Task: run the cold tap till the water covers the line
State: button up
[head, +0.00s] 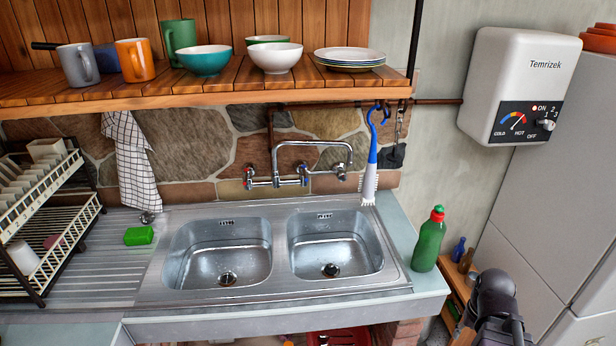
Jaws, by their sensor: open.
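A chrome wall-mounted tap (276,181) is fixed to the stone wall behind the sink. It has handles at its left (249,177) and right (303,173); their colour marks are too small to tell which is cold. Its spout (315,144) reaches right, with its end over the back of the right basin (360,256). No running water shows. The left basin (192,262) and the right basin show bare metal and dark drains. No water line can be made out in either. My gripper's fingers are not visible; only a dark part of my arm shows at the lower right.
A brush (370,175) hangs right of the tap below the wooden shelf (170,92). A green bottle (429,240) stands right of the sink. A dish rack (60,250) and green sponge (138,236) are left. A water heater (518,88) hangs at the upper right.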

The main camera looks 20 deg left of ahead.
aim_at(303, 168)
jog(key=z, duration=0.15)
jog(key=k, duration=0.95)
jog(key=u, duration=0.5)
jog(key=i, duration=1)
jog(key=u, duration=0.1)
